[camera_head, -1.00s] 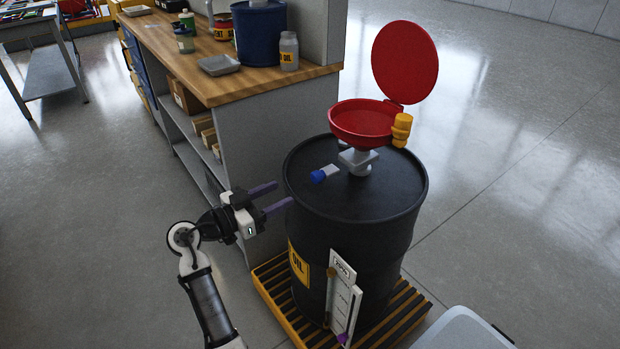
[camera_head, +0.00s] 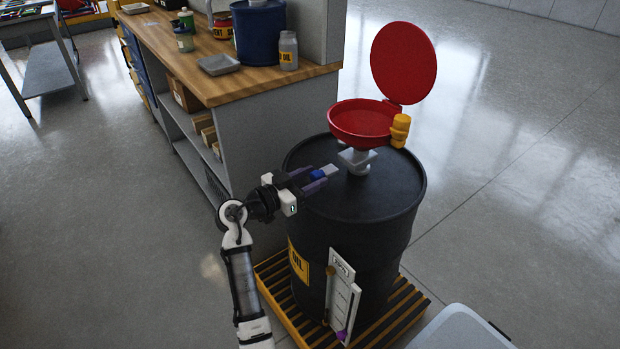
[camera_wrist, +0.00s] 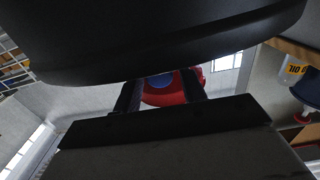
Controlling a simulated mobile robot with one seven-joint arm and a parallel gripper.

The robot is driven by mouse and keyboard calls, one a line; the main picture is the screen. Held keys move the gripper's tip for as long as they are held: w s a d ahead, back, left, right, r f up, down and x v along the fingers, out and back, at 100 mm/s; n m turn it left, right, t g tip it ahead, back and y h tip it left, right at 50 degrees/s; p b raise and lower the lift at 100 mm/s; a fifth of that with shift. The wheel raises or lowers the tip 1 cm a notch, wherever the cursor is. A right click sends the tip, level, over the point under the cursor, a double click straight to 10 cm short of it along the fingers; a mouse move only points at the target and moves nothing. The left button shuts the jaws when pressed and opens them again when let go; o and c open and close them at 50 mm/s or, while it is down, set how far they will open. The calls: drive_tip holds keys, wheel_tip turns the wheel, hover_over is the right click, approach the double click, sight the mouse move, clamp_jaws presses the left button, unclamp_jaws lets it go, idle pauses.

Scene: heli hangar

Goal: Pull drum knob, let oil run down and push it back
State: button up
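The black oil drum (camera_head: 375,203) stands upright. A red funnel (camera_head: 362,124) with a raised red lid (camera_head: 404,62) sits on top, above a light grey fitting. A blue knob (camera_head: 318,174) on a pale stem sticks out from the fitting toward my gripper. My gripper (camera_head: 316,179) is over the drum's left rim, its dark fingers on either side of the knob. In the wrist view the blue knob (camera_wrist: 160,84) shows between the spread fingers, with the red funnel behind and gaps at both sides. I cannot tell whether a finger touches it.
The drum stands on a yellow and black slatted pallet (camera_head: 405,322). A gauge panel (camera_head: 341,291) is on its front. A wooden-topped workbench (camera_head: 180,50) with a blue container (camera_head: 260,35) and jars stands behind left. Open floor lies left and right.

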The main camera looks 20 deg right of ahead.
sight(320, 174)
clamp_jaws()
drive_tip(key=b+x, duration=0.2)
drive_tip(key=x, duration=0.1)
drive_tip(key=shift+w+d+f, duration=0.1)
drive_tip(key=shift+d+f, duration=0.05)
drive_tip(key=shift+d, duration=0.2)
drive_tip(key=shift+w+d, duration=0.1)
drive_tip(key=shift+r, duration=0.25)
drive_tip(key=shift+o, duration=1.2)
unclamp_jaws()
drive_tip(key=shift+d+f, duration=0.1)
drive_tip(key=b+v, duration=0.1)
drive_tip(key=v, duration=1.3)
